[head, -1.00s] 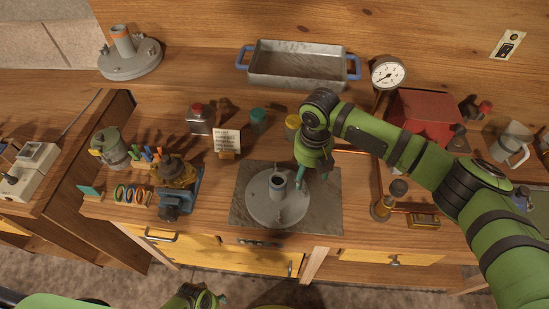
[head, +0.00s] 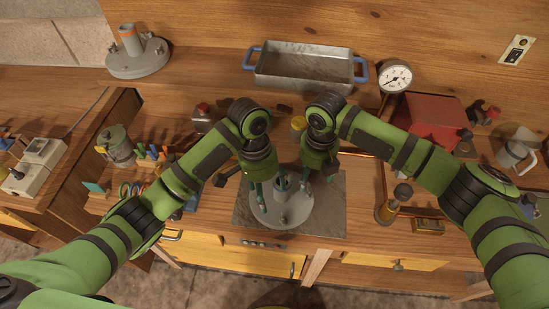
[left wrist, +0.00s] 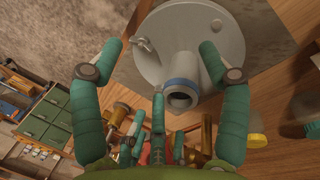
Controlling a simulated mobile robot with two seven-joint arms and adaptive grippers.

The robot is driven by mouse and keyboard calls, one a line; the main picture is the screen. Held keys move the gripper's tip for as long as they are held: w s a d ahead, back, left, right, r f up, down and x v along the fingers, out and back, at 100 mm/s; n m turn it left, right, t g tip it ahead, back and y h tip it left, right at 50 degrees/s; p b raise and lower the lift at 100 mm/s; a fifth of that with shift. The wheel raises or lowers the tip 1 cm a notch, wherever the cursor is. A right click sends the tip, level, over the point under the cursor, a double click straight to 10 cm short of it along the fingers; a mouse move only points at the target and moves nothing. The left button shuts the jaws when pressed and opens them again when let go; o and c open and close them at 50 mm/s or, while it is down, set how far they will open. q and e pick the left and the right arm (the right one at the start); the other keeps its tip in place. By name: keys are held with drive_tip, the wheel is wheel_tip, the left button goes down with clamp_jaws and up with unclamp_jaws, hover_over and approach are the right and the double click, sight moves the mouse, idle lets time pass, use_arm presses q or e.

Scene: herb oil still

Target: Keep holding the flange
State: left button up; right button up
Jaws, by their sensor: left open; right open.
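The flange (head: 287,214) is a round grey plate with an upright pipe stub, lying on a dark grey mat (head: 330,222) on the bench. In the left wrist view the flange (left wrist: 195,35) shows its plate, a blue-banded stub and a wing nut near its rim. My left gripper (head: 265,193) is open above the flange's left part, its fingers spread either side of the stub in its wrist view (left wrist: 160,50). My right gripper (head: 317,175) is open over the flange's right rear edge. I cannot tell whether any finger touches the flange.
A second flange with an orange-banded stub (head: 138,55) sits on the back shelf, with a metal tray (head: 305,68) beside it. A dial gauge (head: 395,77), a red box (head: 433,120) and a brass-based post (head: 390,207) stand right. My left arm covers part of the tool area.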

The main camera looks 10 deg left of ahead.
use_arm(q)
drive_tip(key=w+r, duration=0.1)
drive_tip(key=r, duration=0.1)
drive_tip(key=w+d+r+t, duration=0.1)
drive_tip(key=w+r, duration=0.1)
drive_tip(key=w+r+t, duration=0.1)
drive_tip(key=shift+w+d+r, duration=0.3)
drive_tip(key=shift+w+r, duration=0.05)
drive_tip(key=shift+r, duration=0.05)
approach(297, 208)
drive_tip(key=w+a+f, duration=0.2)
drive_tip(key=f, duration=0.1)
drive_tip(key=w+a+f, duration=0.1)
drive_tip(key=f, duration=0.1)
drive_tip(key=shift+w+a, duration=0.1)
drive_tip(key=shift+w, duration=0.3)
